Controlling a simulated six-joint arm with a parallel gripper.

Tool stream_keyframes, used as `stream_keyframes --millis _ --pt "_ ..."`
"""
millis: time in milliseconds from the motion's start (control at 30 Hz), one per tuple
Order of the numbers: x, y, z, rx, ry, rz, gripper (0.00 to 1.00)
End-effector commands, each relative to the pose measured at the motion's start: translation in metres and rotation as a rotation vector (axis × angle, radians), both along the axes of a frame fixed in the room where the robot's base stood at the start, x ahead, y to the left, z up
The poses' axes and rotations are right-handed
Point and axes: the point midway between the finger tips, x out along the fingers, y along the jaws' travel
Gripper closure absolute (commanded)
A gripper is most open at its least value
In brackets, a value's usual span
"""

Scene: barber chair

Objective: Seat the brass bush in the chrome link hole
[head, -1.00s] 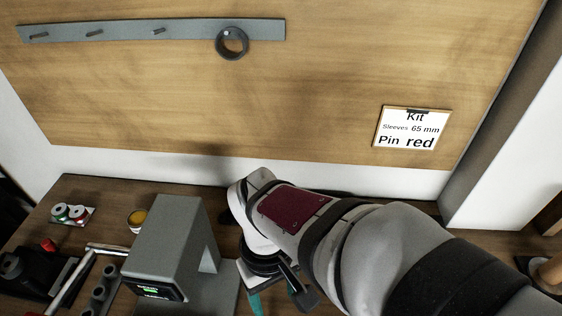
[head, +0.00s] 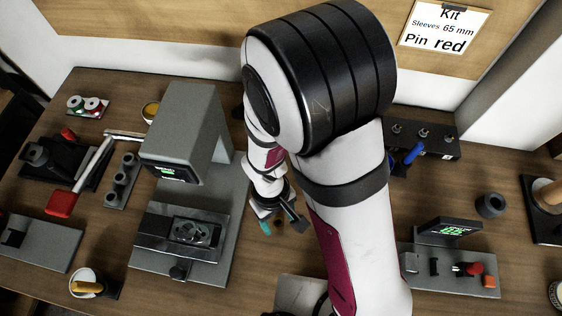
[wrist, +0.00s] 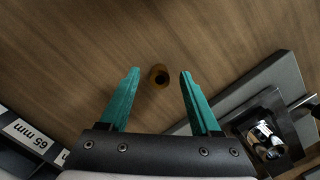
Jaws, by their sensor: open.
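The brass bush (wrist: 158,76) stands on the wooden bench in the wrist view, its dark bore facing the camera. My gripper (wrist: 159,72) is open, its two teal fingers one on each side of the bush in the picture; contact is not visible. In the head view my gripper (head: 280,224) is low beside the grey press, and I cannot make out the bush there. The chrome link (head: 192,232) lies in a dark fixture on the press base. It also shows at the lower right of the wrist view (wrist: 265,138).
The grey press (head: 185,135) overhangs the bench left of my gripper. A grey gauge unit (head: 450,270) and a dark ring (head: 490,205) are at right. A bin labelled 65 mm (wrist: 28,137) is at lower left in the wrist view. Bare bench surrounds the bush.

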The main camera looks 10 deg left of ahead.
Motion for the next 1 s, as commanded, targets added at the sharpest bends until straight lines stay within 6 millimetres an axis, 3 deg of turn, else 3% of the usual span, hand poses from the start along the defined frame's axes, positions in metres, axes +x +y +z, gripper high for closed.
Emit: stream_keyframes --millis 67,433,833,1000 --pt "0.000 0.000 0.000 0.000 0.000 0.000 0.36" --pt "0.000 0.000 0.001 0.000 0.000 0.001 1.00" --pt "0.000 0.000 0.002 0.001 -0.001 0.001 1.00" --pt "0.001 0.001 0.020 0.003 -0.004 0.002 1.00"
